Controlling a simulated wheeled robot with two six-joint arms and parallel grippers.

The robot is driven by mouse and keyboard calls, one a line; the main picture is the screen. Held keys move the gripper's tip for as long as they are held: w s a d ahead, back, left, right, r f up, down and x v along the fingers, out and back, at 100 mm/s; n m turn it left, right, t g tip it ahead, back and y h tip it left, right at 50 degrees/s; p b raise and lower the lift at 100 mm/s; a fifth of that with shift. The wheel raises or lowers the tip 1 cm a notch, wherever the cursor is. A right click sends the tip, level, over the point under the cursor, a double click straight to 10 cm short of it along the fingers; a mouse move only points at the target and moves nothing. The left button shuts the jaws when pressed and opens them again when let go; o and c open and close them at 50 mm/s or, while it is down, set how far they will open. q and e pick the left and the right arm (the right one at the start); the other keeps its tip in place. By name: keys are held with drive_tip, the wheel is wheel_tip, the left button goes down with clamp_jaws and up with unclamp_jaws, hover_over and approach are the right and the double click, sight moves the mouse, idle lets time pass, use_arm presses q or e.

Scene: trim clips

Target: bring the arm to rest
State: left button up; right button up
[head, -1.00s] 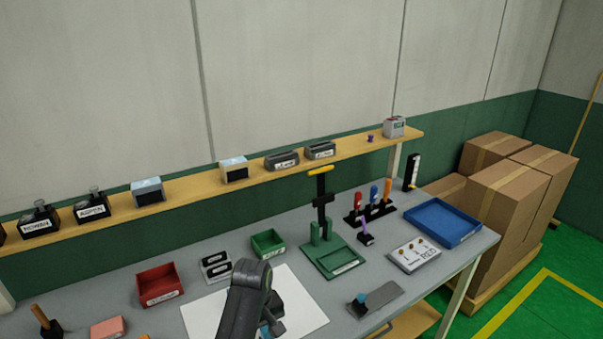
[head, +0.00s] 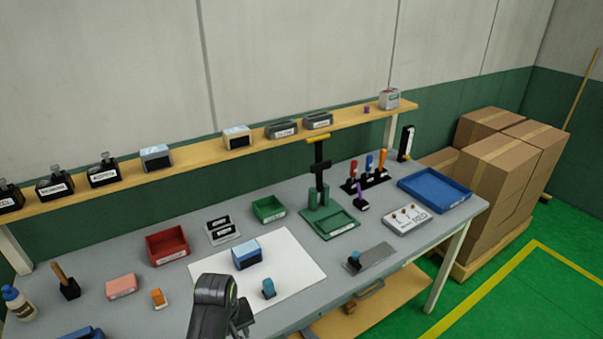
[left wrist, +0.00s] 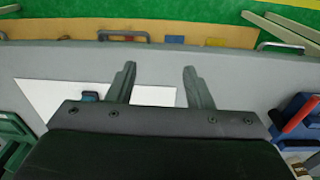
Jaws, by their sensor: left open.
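My left arm shows at the bottom of the head view as a dark link, with part of its gripper (head: 243,316) at its right, over the front part of the workbench (head: 120,252). In the left wrist view the left gripper (left wrist: 159,72) has its two grey fingers wide apart, with nothing between them. It is above the grey bench top, near the white sheet (left wrist: 50,95). I cannot tell its exact height. My right gripper is in neither view.
On the white sheet (head: 300,265) are a blue-topped box (head: 246,254) and a small blue block (head: 268,289). A red bin (head: 167,246), an orange block (head: 159,298) and a pink block (head: 121,286) lie left. A green press (head: 330,222) stands right.

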use_arm(q)
drive_tip(key=s+a+f+m+t, duration=0.1)
drive_tip(key=s+a+f+m, duration=0.1)
drive_tip(key=s+a, duration=1)
drive_tip(key=s+a+r+m+t+y, duration=0.1)
drive_tip(key=s+r+m, duration=0.15)
drive_tip(key=s, duration=0.45)
drive_tip(key=s+a+r+m+t+y, duration=0.1)
drive_tip(key=s+a+r, duration=0.15)
drive_tip(key=s, duration=0.45)
wheel_tip(320, 180, down, 32)
drive_tip(key=g+b, duration=0.1)
drive_tip(key=b, duration=0.7)
drive_tip(key=s+f+b, duration=0.3)
drive_tip(key=s+f, duration=0.4)
drive_tip(key=f, duration=0.4)
drive_tip(key=s+f+g+h+b, duration=0.1)
drive_tip(key=s+f+b, duration=0.2)
drive_tip(key=s+f, duration=0.5)
wheel_tip(320, 180, down, 4)
drive_tip(key=shift+d+r+g, duration=0.2)
drive_tip(key=shift+d+g, duration=0.1)
drive_tip(key=shift+d, duration=0.1)
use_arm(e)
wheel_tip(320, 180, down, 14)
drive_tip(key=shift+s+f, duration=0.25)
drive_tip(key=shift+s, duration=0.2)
